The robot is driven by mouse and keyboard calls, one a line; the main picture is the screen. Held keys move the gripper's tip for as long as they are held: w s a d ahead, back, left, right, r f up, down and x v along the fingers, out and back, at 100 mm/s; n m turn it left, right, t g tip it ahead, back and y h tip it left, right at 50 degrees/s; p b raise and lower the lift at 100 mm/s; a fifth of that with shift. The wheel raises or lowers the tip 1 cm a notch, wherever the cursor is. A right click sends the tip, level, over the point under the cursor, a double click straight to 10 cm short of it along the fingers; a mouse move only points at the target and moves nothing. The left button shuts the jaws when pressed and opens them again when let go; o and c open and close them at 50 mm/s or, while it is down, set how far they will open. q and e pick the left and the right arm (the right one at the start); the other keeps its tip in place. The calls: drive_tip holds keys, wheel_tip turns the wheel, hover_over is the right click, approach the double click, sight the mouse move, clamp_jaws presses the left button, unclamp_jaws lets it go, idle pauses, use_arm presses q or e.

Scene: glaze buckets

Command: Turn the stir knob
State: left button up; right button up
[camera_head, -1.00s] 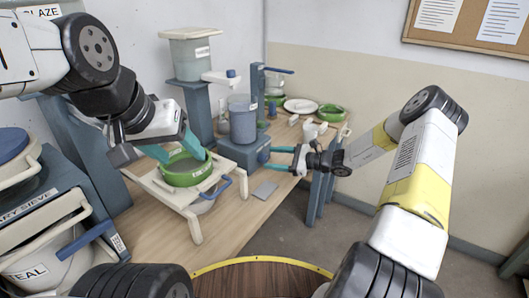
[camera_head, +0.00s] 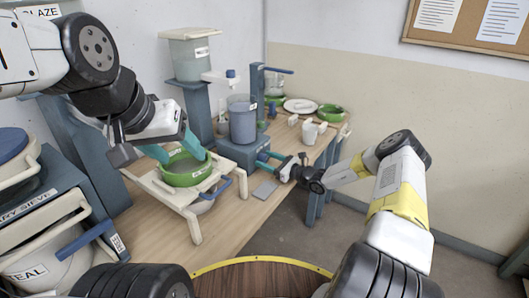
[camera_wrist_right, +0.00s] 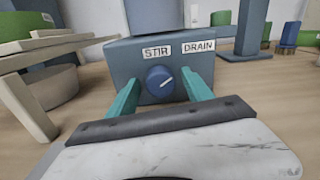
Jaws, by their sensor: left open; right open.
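The stir knob (camera_wrist_right: 160,81) is a round blue dial with a white mark, under the STIR label (camera_wrist_right: 156,54) on the front of the blue-grey base box (camera_wrist_right: 215,68). In the right wrist view my right gripper (camera_wrist_right: 160,92) is open, with one teal finger on each side of the knob; I cannot tell whether they touch it. In the head view the right gripper (camera_head: 267,161) is at the front of the box (camera_head: 236,148), where the knob is hidden. My left gripper (camera_head: 168,152) is open around the green bowl (camera_head: 187,177).
A DRAIN label (camera_wrist_right: 199,47) is right of the STIR label. A blue bucket (camera_head: 242,124) stands on the box.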

drive_tip(key=shift+c, duration=0.2)
clamp_jaws()
drive_tip(key=shift+m, duration=0.4)
drive_tip(key=m, duration=0.5)
drive_tip(key=shift+w+m, duration=0.1)
drive_tip(key=shift+m, duration=0.3)
idle(0.4)
drive_tip(key=shift+o, duration=0.2)
unclamp_jaws()
